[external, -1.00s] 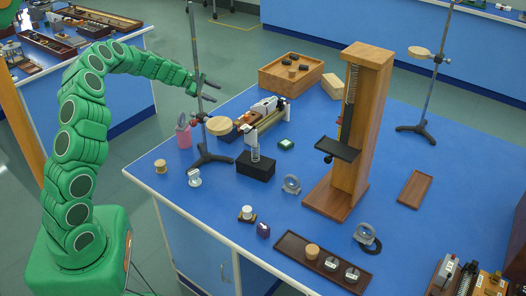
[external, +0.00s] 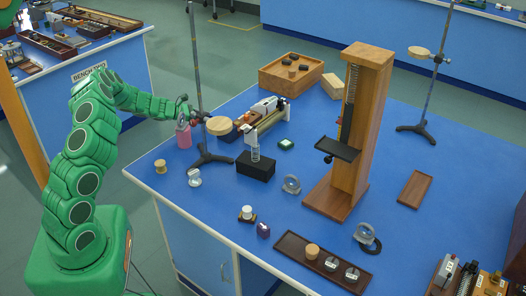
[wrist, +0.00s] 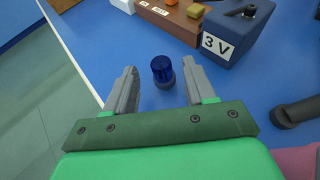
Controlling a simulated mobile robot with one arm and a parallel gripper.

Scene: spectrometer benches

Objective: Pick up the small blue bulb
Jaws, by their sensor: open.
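The small blue bulb (wrist: 163,70) is a dark blue, translucent dome on a dark base, standing upright on the blue bench in the wrist view. It shows between and slightly beyond the two grey fingertips of my gripper (wrist: 160,78), with blue bench visible on both sides. My gripper is open and empty, and the bulb appears apart from both fingers. In the external view my gripper (external: 186,106) is above the bench's left side, close to the stand's rod and the pink cup (external: 183,137). I cannot make out the bulb there.
A blue box marked 3 V (wrist: 237,32) and a brown block (wrist: 180,17) stand just beyond the bulb. A dark stand foot (wrist: 297,111) lies to the right. The metal stand (external: 196,70) rises beside my gripper. The bench edge is at the left.

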